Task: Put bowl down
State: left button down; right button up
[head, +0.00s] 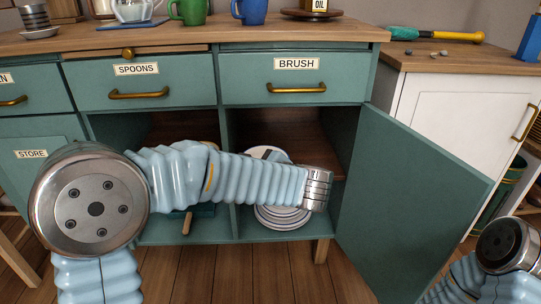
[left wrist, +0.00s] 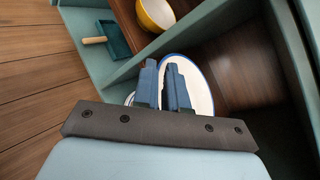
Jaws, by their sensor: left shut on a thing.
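A white, blue-rimmed round dish, seemingly the bowl (left wrist: 200,84), is at my left gripper (left wrist: 172,85) in the left wrist view. The gripper's blue fingers are close together and shut on its edge. In the head view, my left arm reaches into the open right compartment of the green cabinet (head: 405,185) and hides the fingers. A pale dish edge shows above the arm, and a stack of blue-rimmed white dishes (head: 283,218) shows below it on the cabinet floor. I cannot tell whether the held dish touches the stack. My right gripper is out of view.
The cabinet door stands open at the right. A divider separates the left compartment, where a teal dustpan with a wooden handle (left wrist: 95,40) lies. A yellow bowl (left wrist: 156,14) sits on the inner shelf. Mugs (head: 250,11) stand on the countertop (head: 200,34) above.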

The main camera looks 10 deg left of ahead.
pick_arm(q)
jog(key=w+a+p, duration=0.1)
jog(key=w+a, duration=0.3)
jog(key=w, duration=1)
jog(key=f, duration=0.2)
jog(key=f+b, duration=0.1)
jog(key=f, duration=0.1)
jog(key=w+f, duration=0.1)
jog(key=f, duration=0.1)
jog(key=shift+a+f, duration=0.1)
jog(key=shift+f, duration=0.2)
jog(key=shift+w+a+f, duration=0.1)
jog(key=shift+w+f, duration=0.05)
jog(key=shift+f, duration=0.05)
jog(key=shift+f+b, duration=0.2)
jog(key=shift+b, duration=0.2)
jog(key=c, duration=1.2)
grip_release()
jog(key=shift+o, duration=0.2)
